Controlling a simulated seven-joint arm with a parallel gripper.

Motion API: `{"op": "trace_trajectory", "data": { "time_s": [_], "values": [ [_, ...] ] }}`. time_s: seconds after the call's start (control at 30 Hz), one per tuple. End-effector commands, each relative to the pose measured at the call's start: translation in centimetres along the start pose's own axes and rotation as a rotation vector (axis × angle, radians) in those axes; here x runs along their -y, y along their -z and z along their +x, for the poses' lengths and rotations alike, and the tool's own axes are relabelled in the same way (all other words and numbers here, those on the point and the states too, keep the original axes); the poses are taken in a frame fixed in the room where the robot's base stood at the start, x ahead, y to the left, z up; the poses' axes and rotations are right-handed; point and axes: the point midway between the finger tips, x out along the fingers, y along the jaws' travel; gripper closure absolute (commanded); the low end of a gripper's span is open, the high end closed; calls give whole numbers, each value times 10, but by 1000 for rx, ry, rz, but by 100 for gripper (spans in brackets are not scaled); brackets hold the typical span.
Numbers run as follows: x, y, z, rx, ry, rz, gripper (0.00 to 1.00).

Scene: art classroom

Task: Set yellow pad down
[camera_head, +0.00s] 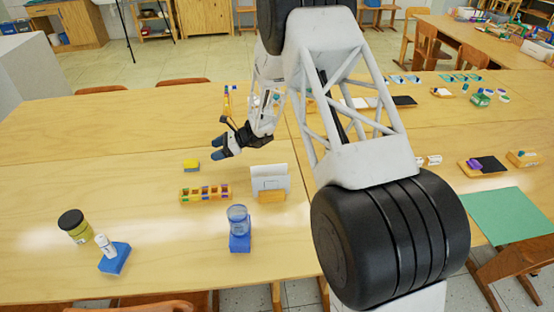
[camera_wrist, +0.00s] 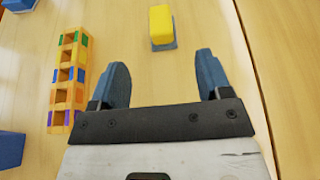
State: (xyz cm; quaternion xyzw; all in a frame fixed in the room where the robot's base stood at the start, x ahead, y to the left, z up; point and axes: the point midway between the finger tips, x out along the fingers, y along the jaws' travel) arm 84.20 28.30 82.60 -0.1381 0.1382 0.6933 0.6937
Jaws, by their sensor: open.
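The yellow pad (camera_head: 191,163) lies on the left-hand wooden table, on a thin grey-blue base. In the wrist view the yellow pad (camera_wrist: 160,21) sits at the top, beyond the fingertips and roughly between their lines. My gripper (camera_head: 222,147) is above the table, to the right of the pad and a little higher in the picture. In the wrist view my gripper (camera_wrist: 163,75) has its two blue fingers wide apart with nothing between them. The pad is apart from the fingers.
A yellow-orange rack with coloured slots (camera_head: 205,193) lies below the pad. A white card holder (camera_head: 270,182) stands right of it. A blue jar (camera_head: 238,220), a white bottle (camera_head: 105,245) and a black-lidded jar (camera_head: 74,226) stand nearer. The table's left side is clear.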

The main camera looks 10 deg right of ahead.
Motion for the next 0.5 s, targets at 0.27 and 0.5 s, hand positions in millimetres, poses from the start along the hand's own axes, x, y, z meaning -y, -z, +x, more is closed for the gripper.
{"op": "trace_trajectory", "data": {
  "time_s": [0.27, 0.5],
  "values": [
    [-6, -8, -7, -12, -8, -23, 29],
    [-29, -42, -36, -64, -41, -124, 29]
  ]
}}
